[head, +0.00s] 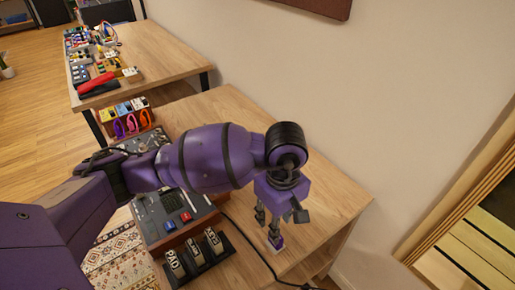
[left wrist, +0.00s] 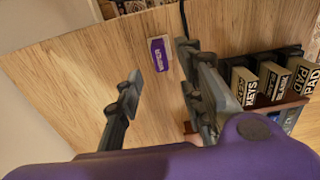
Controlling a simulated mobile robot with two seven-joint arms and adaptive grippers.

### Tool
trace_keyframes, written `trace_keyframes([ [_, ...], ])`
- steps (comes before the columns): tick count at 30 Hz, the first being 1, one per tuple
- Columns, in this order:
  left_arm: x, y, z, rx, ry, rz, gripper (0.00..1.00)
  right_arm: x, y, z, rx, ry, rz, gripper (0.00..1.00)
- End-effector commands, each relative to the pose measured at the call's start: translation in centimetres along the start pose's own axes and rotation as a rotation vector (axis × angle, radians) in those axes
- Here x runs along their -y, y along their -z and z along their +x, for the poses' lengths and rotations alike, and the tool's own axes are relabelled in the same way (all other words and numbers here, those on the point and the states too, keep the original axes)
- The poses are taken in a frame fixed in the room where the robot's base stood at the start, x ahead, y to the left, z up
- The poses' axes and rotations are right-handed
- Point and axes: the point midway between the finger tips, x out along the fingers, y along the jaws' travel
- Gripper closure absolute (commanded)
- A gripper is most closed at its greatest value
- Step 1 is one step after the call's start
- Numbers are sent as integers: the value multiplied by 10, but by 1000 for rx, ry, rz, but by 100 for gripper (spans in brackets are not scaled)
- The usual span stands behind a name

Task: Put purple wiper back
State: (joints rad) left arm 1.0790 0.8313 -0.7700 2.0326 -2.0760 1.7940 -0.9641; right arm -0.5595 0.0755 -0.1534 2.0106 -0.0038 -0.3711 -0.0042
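The purple wiper (head: 277,242), a small purple block with a white edge and white lettering, lies on the wooden desk (head: 335,190). In the left wrist view the wiper (left wrist: 159,54) lies flat, between and beyond the fingertips. My left gripper (head: 271,226) points down just above the wiper, and its fingers partly cover it in the head view. In the left wrist view the left gripper (left wrist: 160,68) is open with nothing held; contact with the wiper cannot be told. My right gripper is not in view.
A black holder with labelled blocks (head: 193,257) stands left of the wiper, beside a grey device (head: 172,215). A black cable (head: 237,228) runs nearby. Coloured cable loops (head: 132,124) hang further back. A second desk (head: 160,50) carries several pedals. The desk right of the gripper is clear.

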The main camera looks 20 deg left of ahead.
Motion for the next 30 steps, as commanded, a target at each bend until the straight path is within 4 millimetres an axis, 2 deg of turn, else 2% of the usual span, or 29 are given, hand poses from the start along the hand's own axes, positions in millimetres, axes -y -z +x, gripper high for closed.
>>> trace_keyframes([
  [1, -3, 1, -11, -4, -7, 3, 64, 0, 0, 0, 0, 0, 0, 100],
  [3, -3, 1, -20, -4, -7, 2, 64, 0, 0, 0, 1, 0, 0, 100],
  [8, -2, 0, -30, -3, -4, 1, 64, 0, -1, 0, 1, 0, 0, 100],
  [30, 0, 0, -30, 0, -1, 1, 64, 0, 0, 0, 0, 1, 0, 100],
])
